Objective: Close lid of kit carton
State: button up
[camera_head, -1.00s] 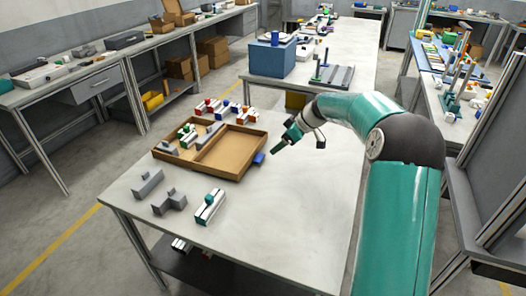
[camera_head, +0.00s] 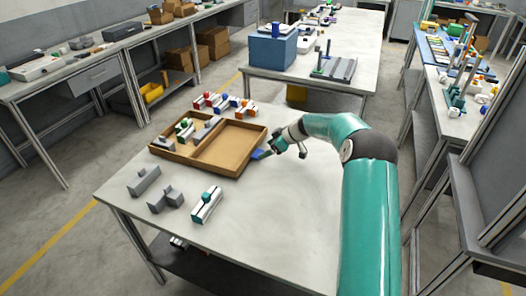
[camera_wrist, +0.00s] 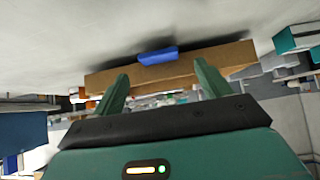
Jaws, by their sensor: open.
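The brown kit carton (camera_head: 178,158) lies open on the near table. Its left half holds several grey and green-and-white parts. Its right half, an empty shallow panel with a rim, looks like the lid (camera_head: 228,147) laid open flat. A blue tab (camera_head: 261,154) sits on the lid's right outer edge. My gripper (camera_head: 271,151) is at that edge, close to the tab. In the wrist view my open gripper (camera_wrist: 161,76) has its two green fingers apart, with the blue tab (camera_wrist: 158,56) and brown edge ahead between them. I cannot tell whether they touch.
Grey blocks (camera_head: 144,181) and a white-and-green part (camera_head: 206,205) lie in front of the carton. Several coloured parts (camera_head: 223,103) stand behind it. The table (camera_head: 285,225) is clear to the right and front. A blue bin (camera_head: 272,52) stands on the far table.

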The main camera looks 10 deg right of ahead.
aim_at(258, 153)
jog(key=shift+x, duration=1.9)
jog(key=shift+c, duration=0.3)
jog(key=c, duration=1.3)
jog(key=shift+c, duration=0.2)
jog(key=shift+r, duration=0.15)
